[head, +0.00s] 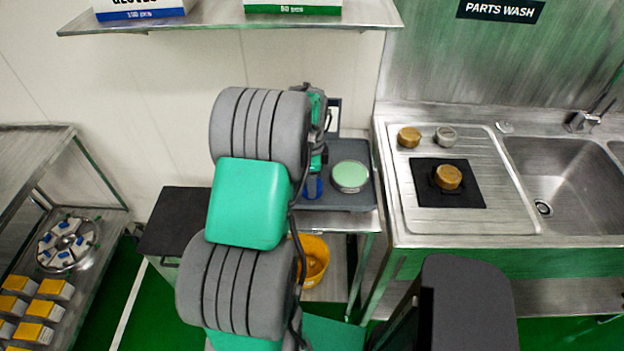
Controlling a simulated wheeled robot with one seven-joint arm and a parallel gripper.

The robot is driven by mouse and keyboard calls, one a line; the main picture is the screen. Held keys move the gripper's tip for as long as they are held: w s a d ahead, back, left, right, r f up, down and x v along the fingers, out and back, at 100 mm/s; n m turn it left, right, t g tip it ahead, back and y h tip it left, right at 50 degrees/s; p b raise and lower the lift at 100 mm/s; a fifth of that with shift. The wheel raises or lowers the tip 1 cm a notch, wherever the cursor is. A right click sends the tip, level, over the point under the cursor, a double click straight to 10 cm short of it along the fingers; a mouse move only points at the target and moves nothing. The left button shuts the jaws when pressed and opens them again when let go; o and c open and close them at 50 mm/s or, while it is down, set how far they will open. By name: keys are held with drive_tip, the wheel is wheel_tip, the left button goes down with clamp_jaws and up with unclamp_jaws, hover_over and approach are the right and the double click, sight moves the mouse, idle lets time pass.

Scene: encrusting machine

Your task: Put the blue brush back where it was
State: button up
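A small blue thing (314,188), which may be the blue brush, shows beside my arm in the head view. It is at the left part of a dark grey tray (345,202), and most of it is hidden behind my arm. My arm's end reaches over the left side of this tray, just above the blue thing. My gripper's fingers are hidden behind my own arm links, so I cannot see whether they hold the blue thing.
A round pale-green-topped item (350,175) sits on the tray, right of the blue thing. A sink counter (400,220) stands to the right, with brass parts and a black mat (420,185). A yellow bucket (315,262) is below. A shelf (225,20) hangs above.

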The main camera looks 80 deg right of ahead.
drive_tip(key=o, duration=1.5)
drive_tip(key=shift+f, duration=0.1)
drive_tip(key=shift+c, duration=0.2)
wheel_tip(320, 180, up, 12)
drive_tip(key=shift+w+r+b, duration=0.1)
drive_tip(key=shift+r+b, duration=0.05)
drive_tip(key=shift+b, duration=0.8)
drive_tip(key=shift+w+r, duration=0.1)
drive_tip(key=shift+w, duration=0.1)
drive_tip(key=w+a+r+n+t+h, duration=0.1)
drive_tip(key=w+a+r+n, duration=0.1)
drive_tip(key=w+a+n, duration=0.85)
drive_tip(key=w+a+r+n+t+h, duration=0.1)
drive_tip(key=w+a+r+n, duration=0.2)
drive_tip(key=w+a+n, duration=0.7)
drive_tip(key=w+a+f+n+t+y, duration=0.1)
drive_tip(key=a+n, duration=0.5)
drive_tip(key=a, duration=0.7)
drive_tip(key=w+a+f+n+t+y, duration=0.1)
drive_tip(key=w+a+n, duration=0.2)
drive_tip(key=a+n, duration=0.4)
drive_tip(key=a, duration=0.7)
drive_tip(key=shift+f, duration=0.15)
drive_tip(key=shift+s, duration=0.1)
